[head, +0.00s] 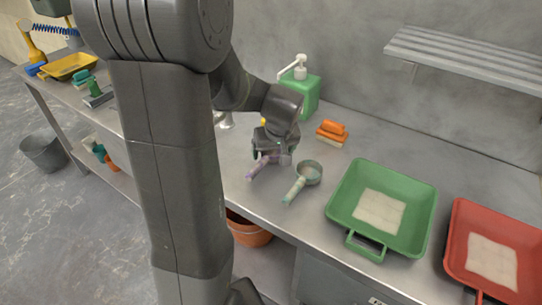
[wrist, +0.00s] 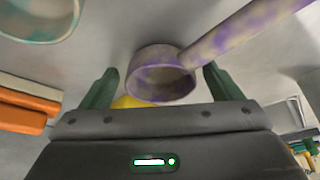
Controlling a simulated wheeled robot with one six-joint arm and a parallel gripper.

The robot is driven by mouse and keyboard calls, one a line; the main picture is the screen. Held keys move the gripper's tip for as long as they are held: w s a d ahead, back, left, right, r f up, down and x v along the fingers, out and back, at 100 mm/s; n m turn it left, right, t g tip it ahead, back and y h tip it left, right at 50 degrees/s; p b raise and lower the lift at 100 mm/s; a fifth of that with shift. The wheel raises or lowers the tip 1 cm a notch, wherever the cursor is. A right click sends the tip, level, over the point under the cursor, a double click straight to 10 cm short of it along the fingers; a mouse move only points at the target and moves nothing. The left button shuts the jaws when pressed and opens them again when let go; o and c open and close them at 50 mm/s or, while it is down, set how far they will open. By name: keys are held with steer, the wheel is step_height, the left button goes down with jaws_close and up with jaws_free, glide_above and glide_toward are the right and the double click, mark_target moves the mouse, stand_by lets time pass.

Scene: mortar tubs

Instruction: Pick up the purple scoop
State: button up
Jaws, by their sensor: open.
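The purple scoop (wrist: 160,75) is mottled purple and cream, with a round cup and a straight handle. In the wrist view its cup lies between the two fingers of my gripper (wrist: 158,88), and its handle runs to the upper right. The fingers are open, one on each side of the cup; I cannot tell whether either touches it. In the head view the scoop's handle (head: 257,167) sticks out below my gripper (head: 272,153) over the steel counter, and its cup is mostly hidden by the gripper.
A teal-mottled scoop (head: 308,173) lies close on the right. Orange sponges (head: 332,130) and a green soap bottle (head: 308,95) stand behind. A green tub (head: 347,195) and a red tub (head: 455,238) are farther right. A shelf (head: 470,62) juts from the wall.

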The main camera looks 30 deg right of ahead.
steer(key=c, duration=1.1)
